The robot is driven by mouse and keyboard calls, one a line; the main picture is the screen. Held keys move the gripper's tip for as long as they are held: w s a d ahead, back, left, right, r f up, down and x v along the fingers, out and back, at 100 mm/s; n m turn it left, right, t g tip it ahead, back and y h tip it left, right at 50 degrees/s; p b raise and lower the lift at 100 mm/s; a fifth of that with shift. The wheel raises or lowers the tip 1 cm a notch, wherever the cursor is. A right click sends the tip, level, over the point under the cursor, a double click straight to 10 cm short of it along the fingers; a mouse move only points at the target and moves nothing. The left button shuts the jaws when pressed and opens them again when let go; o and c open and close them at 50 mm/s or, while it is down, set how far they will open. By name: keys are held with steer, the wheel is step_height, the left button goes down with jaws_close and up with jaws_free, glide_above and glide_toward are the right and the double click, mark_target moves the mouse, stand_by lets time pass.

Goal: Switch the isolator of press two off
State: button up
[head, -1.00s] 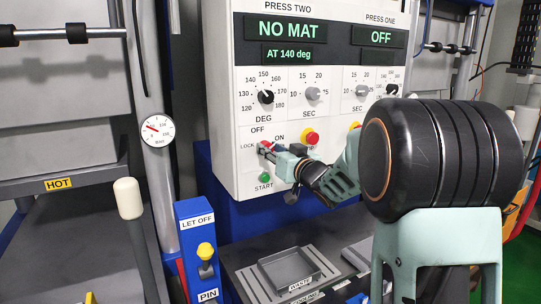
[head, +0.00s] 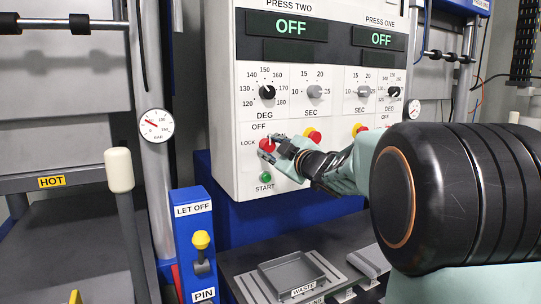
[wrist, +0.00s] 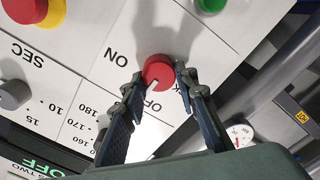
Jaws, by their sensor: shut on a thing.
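The isolator of press two is a red rotary knob (head: 267,146) on the white panel, among the marks OFF, ON and LOCK; it also shows in the wrist view (wrist: 158,70). Its white pointer line points toward OFF. My gripper (head: 272,149) is at the knob, and in the wrist view its two fingers (wrist: 160,80) are on either side of the knob, closed on it. The press two display (head: 291,27) reads OFF. The ON mark is partly hidden by my gripper in the head view.
The green START button (head: 265,177) sits just below the isolator. A red and yellow stop button (head: 313,137) is to its right. The DEG dial (head: 267,93) is above. The blue LET OFF post (head: 193,240) and WASTE tray (head: 293,275) stand below.

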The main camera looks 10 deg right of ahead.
steer(key=n+b, duration=0.2)
steer(key=n, duration=0.2)
steer(key=shift+f, duration=0.15)
steer(key=shift+b, duration=0.3)
stand_by(0.3)
steer(key=o, duration=1.2)
steer(key=shift+c, duration=0.2)
steer(key=shift+s, duration=0.1)
steer(key=v, duration=0.7)
steer(key=shift+s, duration=0.15)
